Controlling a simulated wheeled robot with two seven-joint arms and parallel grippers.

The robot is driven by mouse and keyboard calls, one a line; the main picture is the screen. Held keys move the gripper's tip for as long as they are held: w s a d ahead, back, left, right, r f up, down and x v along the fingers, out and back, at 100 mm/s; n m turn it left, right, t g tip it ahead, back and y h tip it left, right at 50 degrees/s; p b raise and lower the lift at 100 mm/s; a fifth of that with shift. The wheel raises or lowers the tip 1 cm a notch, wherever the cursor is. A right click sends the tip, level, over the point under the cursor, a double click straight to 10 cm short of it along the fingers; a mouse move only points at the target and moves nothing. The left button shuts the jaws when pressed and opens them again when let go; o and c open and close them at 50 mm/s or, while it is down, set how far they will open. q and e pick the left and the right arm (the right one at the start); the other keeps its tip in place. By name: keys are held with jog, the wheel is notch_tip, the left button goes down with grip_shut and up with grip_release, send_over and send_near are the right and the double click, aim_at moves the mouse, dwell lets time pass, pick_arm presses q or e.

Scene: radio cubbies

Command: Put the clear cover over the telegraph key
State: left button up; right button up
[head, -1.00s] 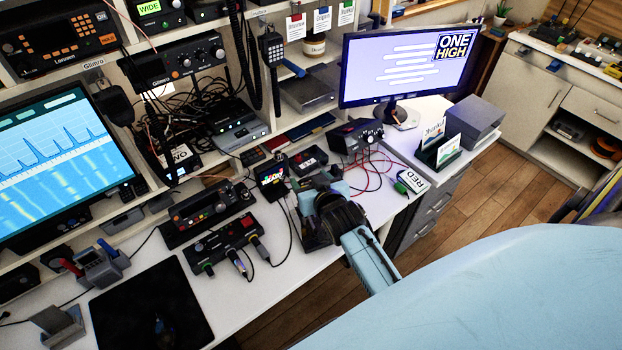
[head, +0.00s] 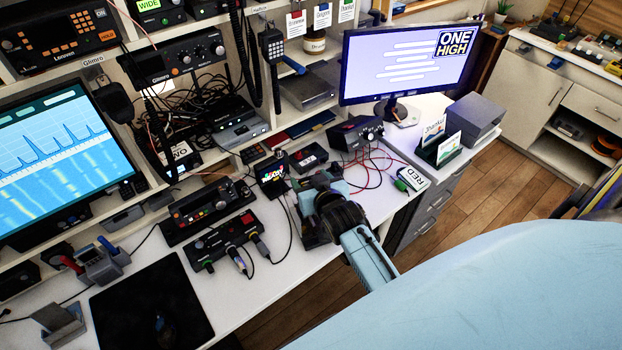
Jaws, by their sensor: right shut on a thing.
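My right gripper (head: 322,186) is over the desk right of centre, reaching in from the lower right and pointing down and away. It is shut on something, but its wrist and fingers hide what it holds. A dark object (head: 308,236) sits on the desk beside and partly under the wrist. I cannot tell whether it is the telegraph key. I cannot make out the clear cover on its own. My left gripper is not in view.
A small colour-screen unit (head: 271,172) and a grey-black box with a knob (head: 355,134) stand close to the gripper. A black mat (head: 150,302) lies front left.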

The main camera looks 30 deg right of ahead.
jog(key=shift+f+b, duration=3.2)
jog(key=shift+f, duration=1.45)
jog(key=o, duration=1.4)
jog(key=shift+o, duration=0.2)
jog(key=shift+s, duration=0.1)
jog(key=p+v, duration=0.1)
jog(key=v, duration=1.2)
jog(key=shift+p, duration=0.3)
jog(key=shift+s, duration=0.1)
